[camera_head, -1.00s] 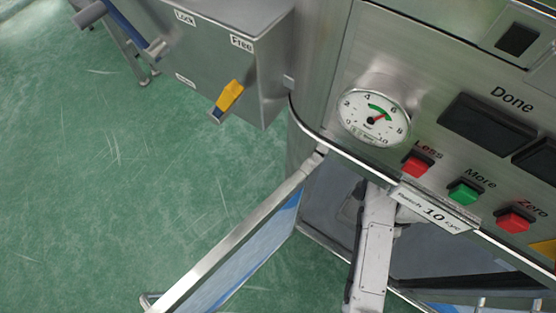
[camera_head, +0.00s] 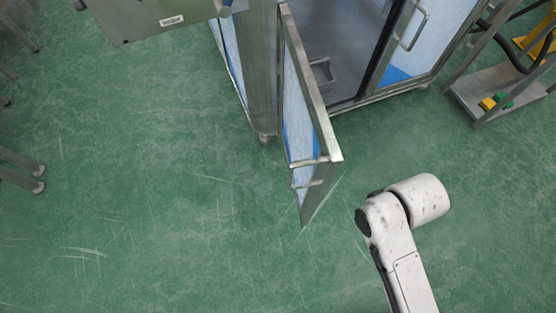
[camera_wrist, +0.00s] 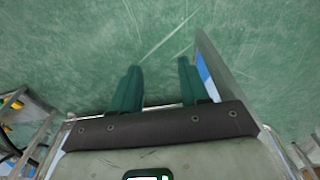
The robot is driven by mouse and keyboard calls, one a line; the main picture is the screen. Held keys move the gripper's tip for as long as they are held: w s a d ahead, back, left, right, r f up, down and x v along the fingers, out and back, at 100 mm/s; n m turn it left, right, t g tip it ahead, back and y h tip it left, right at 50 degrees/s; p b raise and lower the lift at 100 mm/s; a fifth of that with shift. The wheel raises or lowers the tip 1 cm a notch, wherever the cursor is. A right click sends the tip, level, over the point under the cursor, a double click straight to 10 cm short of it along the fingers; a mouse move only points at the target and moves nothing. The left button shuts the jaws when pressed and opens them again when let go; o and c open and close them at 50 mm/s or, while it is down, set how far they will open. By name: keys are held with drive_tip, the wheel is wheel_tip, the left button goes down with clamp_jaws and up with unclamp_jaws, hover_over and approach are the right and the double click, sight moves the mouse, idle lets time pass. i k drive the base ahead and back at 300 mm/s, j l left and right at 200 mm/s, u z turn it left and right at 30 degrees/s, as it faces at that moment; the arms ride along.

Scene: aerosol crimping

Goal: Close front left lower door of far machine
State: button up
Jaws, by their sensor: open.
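The front left lower door (camera_head: 307,85) of the machine stands wide open in the head view, swung outward from its hinge side near the corner post. It has a steel frame, a light-blue panel and a bar handle (camera_head: 310,162) near its free end. My gripper (camera_wrist: 160,66) shows in the wrist view with two green fingers apart and nothing between them. The door (camera_wrist: 216,70) appears there just right of the right finger; I cannot tell whether they touch. In the head view only my arm shows, right of the door; the gripper is out of sight.
The open cabinet interior (camera_head: 345,45) lies right of the door, beside another door with a handle (camera_head: 413,28). A steel trolley (camera_head: 490,95) with yellow and green items stands at the right. Table legs (camera_head: 25,170) are at the left. The green floor in front is clear.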

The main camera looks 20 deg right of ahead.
sight(314, 156)
drive_tip(key=j+u, duration=0.15)
drive_tip(key=j, duration=0.25)
drive_tip(key=i+j+u, duration=0.15)
drive_tip(key=j, duration=0.3)
drive_tip(key=i+j+u, duration=0.15)
drive_tip(key=j, duration=0.25)
